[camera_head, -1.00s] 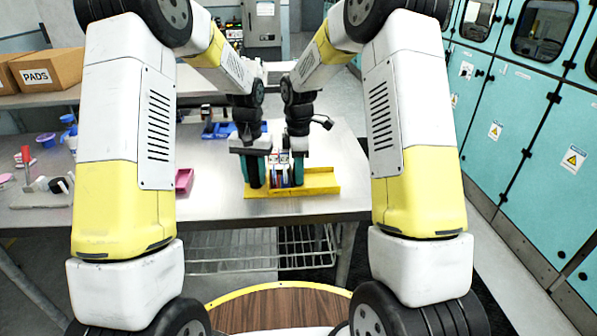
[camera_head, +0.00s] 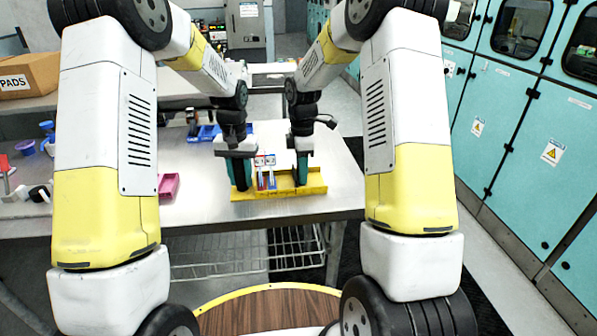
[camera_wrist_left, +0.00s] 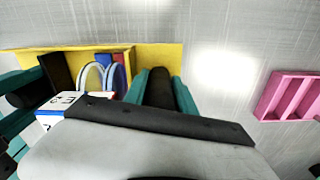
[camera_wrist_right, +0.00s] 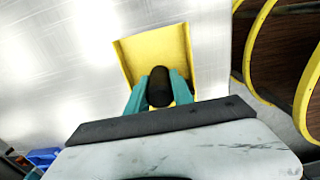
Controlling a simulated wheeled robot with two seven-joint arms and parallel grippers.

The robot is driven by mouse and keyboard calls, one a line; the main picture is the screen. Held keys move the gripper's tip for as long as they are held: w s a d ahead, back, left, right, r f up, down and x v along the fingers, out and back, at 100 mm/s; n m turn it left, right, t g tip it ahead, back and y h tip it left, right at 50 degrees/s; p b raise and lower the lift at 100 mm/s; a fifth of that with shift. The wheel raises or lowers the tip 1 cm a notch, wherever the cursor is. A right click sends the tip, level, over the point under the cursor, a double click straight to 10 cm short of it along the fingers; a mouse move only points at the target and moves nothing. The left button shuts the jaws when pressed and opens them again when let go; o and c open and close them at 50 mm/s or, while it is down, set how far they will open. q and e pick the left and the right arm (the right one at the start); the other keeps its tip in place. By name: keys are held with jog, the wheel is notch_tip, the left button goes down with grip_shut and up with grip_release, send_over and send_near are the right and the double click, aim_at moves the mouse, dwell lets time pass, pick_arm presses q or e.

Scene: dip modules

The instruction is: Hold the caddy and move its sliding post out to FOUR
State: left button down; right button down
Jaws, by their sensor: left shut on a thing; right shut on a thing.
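The yellow caddy (camera_head: 316,187) lies along the table's front, with upright white, blue and red modules (camera_head: 265,178) in its left part. Their labelled ends also show in the left wrist view (camera_wrist_left: 65,98). My left gripper (camera_head: 239,175) is shut at the caddy's left end, left of the modules; the gripped part is hidden between its fingers. My right gripper (camera_head: 301,170) is shut over the caddy's right part, apart from the modules. The sliding post is hidden by its fingers; a dark upright piece (camera_wrist_left: 55,75) beside it may be the post. No FOUR mark is readable.
A pink tray (camera_head: 168,186) stands left of the caddy and blue bins (camera_head: 207,132) stand behind. The table (camera_head: 345,190) is clear to the right. The caddy's right end is empty in the right wrist view (camera_wrist_right: 155,48).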

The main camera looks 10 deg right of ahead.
jog(key=c, duration=1.1)
grip_release()
notch_tip(320, 180, up, 12)
jog(key=shift+r, duration=0.1)
pick_arm(q)
jog(key=c, duration=1.4)
grip_release()
jog(key=shift+r, duration=3.75)
